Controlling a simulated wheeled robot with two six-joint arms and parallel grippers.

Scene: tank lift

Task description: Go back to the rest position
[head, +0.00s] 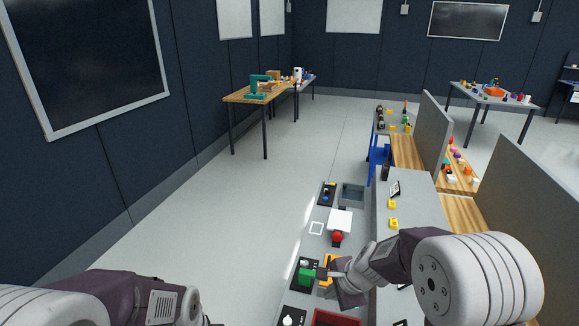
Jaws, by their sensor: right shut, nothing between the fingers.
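My right arm comes in from the lower right. Its gripper (326,273) is shut and empty, over the near part of the grey bench, beside a green block (306,276) on a black base. Whether it touches the block I cannot tell. My left arm shows only in part at the lower left, and its gripper is out of view.
A wooden table (245,97) stands at the back left. The floor on the left is clear.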

